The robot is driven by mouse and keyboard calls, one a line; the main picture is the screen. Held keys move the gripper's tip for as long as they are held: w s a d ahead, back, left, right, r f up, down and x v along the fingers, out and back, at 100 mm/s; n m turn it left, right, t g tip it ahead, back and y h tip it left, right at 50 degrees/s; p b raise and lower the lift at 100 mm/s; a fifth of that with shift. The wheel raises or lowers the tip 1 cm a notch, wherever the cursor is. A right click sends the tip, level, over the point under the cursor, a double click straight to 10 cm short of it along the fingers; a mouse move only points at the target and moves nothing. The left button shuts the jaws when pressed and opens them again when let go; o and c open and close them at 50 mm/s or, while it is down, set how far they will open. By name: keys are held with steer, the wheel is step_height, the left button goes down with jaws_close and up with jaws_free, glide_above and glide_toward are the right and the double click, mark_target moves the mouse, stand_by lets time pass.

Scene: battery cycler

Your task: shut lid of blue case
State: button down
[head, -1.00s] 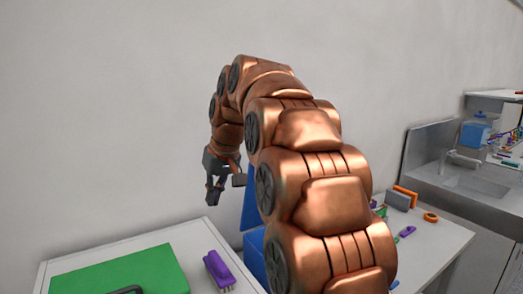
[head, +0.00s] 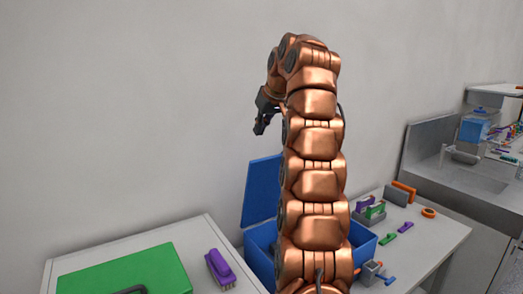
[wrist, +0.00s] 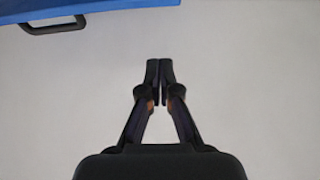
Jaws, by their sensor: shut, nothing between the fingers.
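My copper arm hides the middle of the case and part of the lid. In the wrist view, a blue edge (wrist: 100,7) with a dark handle (wrist: 53,26) shows at the top left, most likely the lid.
A green case (head: 125,268) and a purple connector (head: 218,266) lie on the left table. Right of the blue case are a grey holder with clips (head: 370,212), a green clip (head: 398,231) and an orange ring (head: 428,212). A sink counter stands farther right.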

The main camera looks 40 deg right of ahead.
steer(key=w+f+b, duration=0.1)
steer(key=f+b, duration=0.1)
steer(key=d+f+b, duration=0.1)
steer(key=f+b, duration=0.1)
steer(key=f, duration=0.1)
steer(key=w+d+f+b, duration=0.1)
steer(key=f+b, duration=0.1)
steer(key=f, duration=0.1)
steer(key=shift+w, duration=0.35)
steer(key=shift+s+f, duration=0.25)
steer(key=shift+s, duration=0.3)
stand_by(0.5)
steer(key=shift+f+b, duration=0.1)
steer(key=shift+b, duration=0.3)
